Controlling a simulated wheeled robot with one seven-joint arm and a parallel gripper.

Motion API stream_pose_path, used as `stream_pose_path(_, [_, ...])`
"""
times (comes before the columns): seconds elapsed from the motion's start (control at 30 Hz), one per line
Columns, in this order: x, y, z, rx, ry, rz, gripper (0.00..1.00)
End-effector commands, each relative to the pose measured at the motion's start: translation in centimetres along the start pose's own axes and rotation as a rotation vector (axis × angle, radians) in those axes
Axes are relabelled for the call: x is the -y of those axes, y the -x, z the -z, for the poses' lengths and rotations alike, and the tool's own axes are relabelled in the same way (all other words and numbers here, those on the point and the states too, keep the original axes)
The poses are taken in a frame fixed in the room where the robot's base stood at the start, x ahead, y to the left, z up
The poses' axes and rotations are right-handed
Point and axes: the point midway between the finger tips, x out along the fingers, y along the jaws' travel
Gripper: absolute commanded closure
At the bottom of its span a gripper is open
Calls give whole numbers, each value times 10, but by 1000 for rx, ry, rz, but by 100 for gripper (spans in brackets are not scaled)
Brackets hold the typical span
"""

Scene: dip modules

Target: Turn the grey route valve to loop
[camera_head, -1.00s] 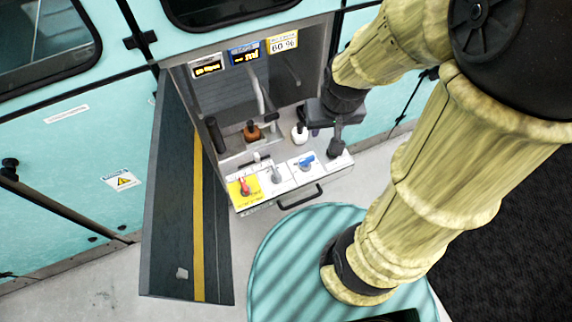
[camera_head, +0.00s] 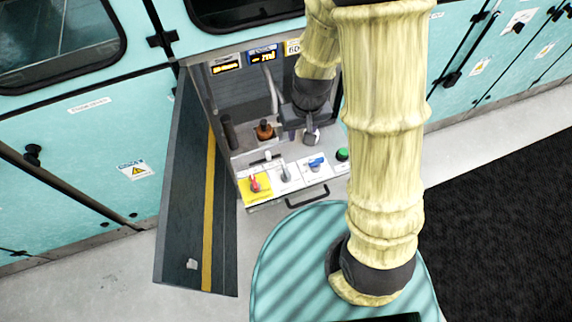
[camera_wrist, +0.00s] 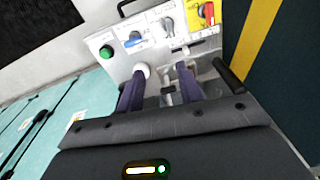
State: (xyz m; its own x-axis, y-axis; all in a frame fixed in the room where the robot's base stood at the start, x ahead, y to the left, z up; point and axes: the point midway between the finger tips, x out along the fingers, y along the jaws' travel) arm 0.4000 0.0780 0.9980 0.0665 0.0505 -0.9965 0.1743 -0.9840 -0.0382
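The grey route valve (camera_head: 285,173) is a small grey handle on a white plate, between the red handle and the blue handle on the sloped panel. It also shows in the wrist view (camera_wrist: 168,26), beyond my fingertips, with nothing touching it. My gripper (camera_head: 312,136) is over the back of the panel, behind the row of handles. In the wrist view my gripper (camera_wrist: 161,72) has its two dark purple fingers apart, with no object held between them. The exact angle of the grey handle is hard to read.
Beside the valve are a red handle (camera_head: 254,183) on yellow, a blue handle (camera_head: 316,163) and a green button (camera_head: 342,154). A white knob (camera_wrist: 142,69) is near one fingertip. A brown-orange vessel (camera_head: 264,131) stands behind. An open dark door (camera_head: 185,220) borders the left.

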Motion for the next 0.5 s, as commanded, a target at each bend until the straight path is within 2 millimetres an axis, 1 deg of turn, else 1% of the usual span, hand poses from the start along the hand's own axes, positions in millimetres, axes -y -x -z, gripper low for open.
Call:
stream_pose_path(0.03, [10,-9,3,25,27,-5,64])
stream_pose_path(0.1, [20,-24,7,47,55,-13,64])
stream_pose_path(0.2, [30,-41,10,67,87,-25,64])
stream_pose_path(0.33, [35,-52,12,77,106,-35,64])
stream_pose_path(0.5, [35,-54,12,77,107,-35,64])
